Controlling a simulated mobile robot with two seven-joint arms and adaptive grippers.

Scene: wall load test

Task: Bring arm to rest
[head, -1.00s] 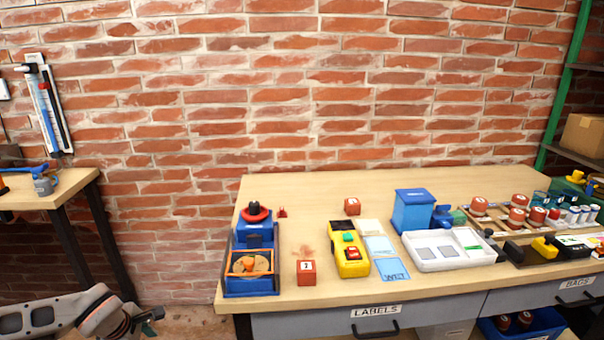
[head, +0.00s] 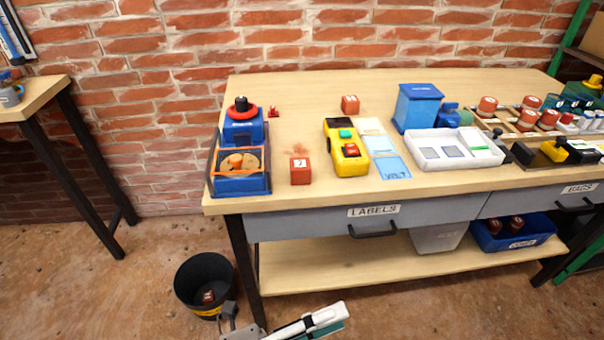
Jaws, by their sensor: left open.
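My left gripper (head: 285,318) shows at the bottom edge of the head view, low in front of the workbench and just right of the black bin. It is open, with a small grey part on the left and a longer pale part with a teal edge on the right. I see nothing held in it. The rest of the left arm is below the picture. My right gripper and arm are not in view.
The workbench (head: 300,222) carries a blue device (head: 240,185), red cubes, a yellow box (head: 346,150) and a white tray (head: 455,162). A black bin (head: 205,270) holding a red piece stands on the floor. The lower shelf (head: 340,275) is near the gripper. Floor at left is clear.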

